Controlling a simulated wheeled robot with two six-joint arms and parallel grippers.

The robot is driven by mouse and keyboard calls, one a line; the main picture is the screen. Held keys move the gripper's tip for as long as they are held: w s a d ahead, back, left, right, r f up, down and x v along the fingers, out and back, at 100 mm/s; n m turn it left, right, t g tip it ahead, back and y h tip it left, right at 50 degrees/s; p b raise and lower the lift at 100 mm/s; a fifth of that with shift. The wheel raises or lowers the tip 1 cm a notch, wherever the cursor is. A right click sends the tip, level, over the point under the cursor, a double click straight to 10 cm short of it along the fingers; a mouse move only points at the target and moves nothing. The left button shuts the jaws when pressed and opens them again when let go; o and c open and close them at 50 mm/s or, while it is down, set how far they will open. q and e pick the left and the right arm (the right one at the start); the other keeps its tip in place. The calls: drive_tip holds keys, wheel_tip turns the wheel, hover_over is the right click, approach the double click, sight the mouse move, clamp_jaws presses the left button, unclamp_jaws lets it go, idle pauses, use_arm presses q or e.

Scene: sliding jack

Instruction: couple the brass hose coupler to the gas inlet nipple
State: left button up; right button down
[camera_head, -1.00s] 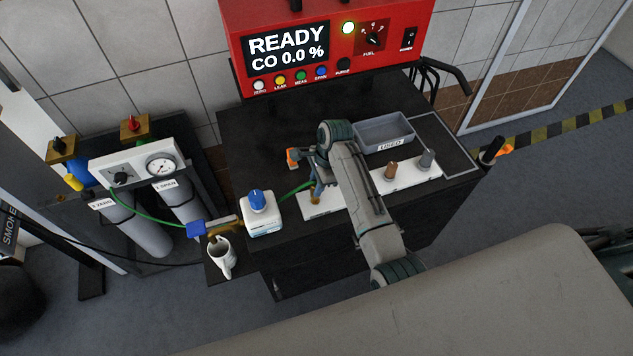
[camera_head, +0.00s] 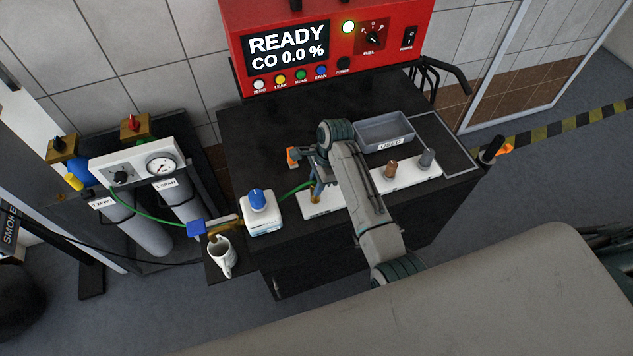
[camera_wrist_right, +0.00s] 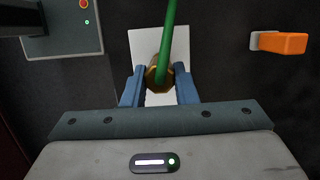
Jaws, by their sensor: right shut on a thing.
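The brass hose coupler (camera_head: 316,194) is between the fingers of my right gripper (camera_head: 317,186), at the left end of a white strip. In the right wrist view the brass coupler (camera_wrist_right: 153,80) sits between the two blue fingers of the right gripper (camera_wrist_right: 160,88), which is shut on it. A green hose (camera_head: 296,190) runs from the coupler; in the wrist view the hose (camera_wrist_right: 168,38) rises over it. I cannot make out the gas inlet nipple in either view. My left gripper is not in view.
The white strip (camera_head: 413,175) carries a brown and a grey post. A grey USED tray (camera_head: 384,130) stands behind it. A white box with a blue knob (camera_head: 257,203) is on the left, an orange part (camera_head: 292,157) behind. The red analyser (camera_head: 330,40) stands at the back.

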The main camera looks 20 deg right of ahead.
drive_tip(key=shift+d+x, duration=0.15)
drive_tip(key=shift+x, duration=0.5)
drive_tip(key=shift+d+x, duration=0.15)
drive_tip(key=shift+x, duration=0.5)
drive_tip(key=shift+r, duration=0.1)
drive_tip(key=shift+a+v, duration=0.2)
drive_tip(key=shift+v, duration=0.7)
drive_tip(key=shift+d+b+x, duration=0.15)
drive_tip(key=shift+b+x, duration=0.05)
drive_tip(key=shift+x, duration=0.4)
drive_tip(key=shift+d+b+x, duration=0.15)
drive_tip(key=shift+b+x, duration=0.05)
drive_tip(key=shift+x, duration=0.4)
idle(0.7)
drive_tip(key=c, duration=1.1)
unclamp_jaws()
